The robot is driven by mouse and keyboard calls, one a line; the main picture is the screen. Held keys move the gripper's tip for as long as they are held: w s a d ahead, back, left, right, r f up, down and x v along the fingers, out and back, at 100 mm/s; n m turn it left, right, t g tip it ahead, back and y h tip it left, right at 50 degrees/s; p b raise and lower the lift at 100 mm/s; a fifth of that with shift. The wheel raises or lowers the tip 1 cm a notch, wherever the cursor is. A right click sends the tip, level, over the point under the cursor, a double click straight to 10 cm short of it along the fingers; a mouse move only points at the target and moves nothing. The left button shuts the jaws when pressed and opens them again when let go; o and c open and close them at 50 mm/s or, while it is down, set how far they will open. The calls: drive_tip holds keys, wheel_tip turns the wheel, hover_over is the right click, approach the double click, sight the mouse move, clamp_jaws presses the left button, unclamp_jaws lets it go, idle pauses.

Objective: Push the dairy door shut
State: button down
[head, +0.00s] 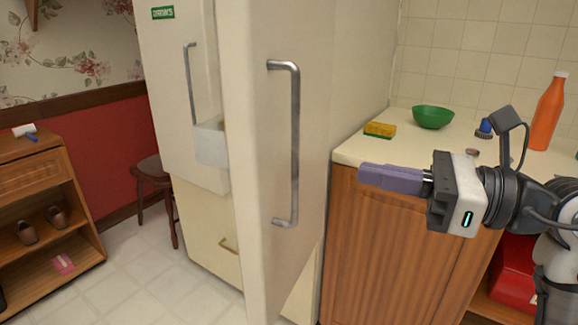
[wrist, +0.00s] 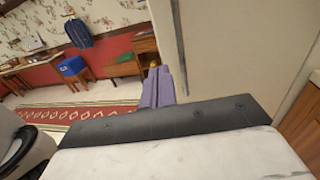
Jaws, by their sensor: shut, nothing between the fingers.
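A tall cream fridge has a left door (head: 167,90) with a green DRINKS label, which looks closed. The other door (head: 262,190) stands open, swung out towards me, with a long vertical grey handle (head: 294,145). No dairy label is readable on it. My gripper (head: 368,174) has purple fingers pressed together, empty, pointing left. In the head view it is to the right of the open door, in front of the counter, apart from the handle. In the wrist view the fingers (wrist: 155,78) are beside a large cream panel (wrist: 232,50), probably that door; contact cannot be told.
A wooden counter (head: 370,250) on the right holds a yellow sponge (head: 380,130), green bowl (head: 433,117) and orange bottle (head: 549,112). A white bin (head: 212,142) shows behind the open door. A stool (head: 155,178) and shelf unit (head: 60,210) stand left; tiled floor between is clear.

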sight(258, 152)
drive_tip(key=p+x, duration=0.2)
drive_tip(key=x, duration=1.1)
drive_tip(key=shift+w+a, duration=0.25)
drive_tip(key=shift+a, duration=0.1)
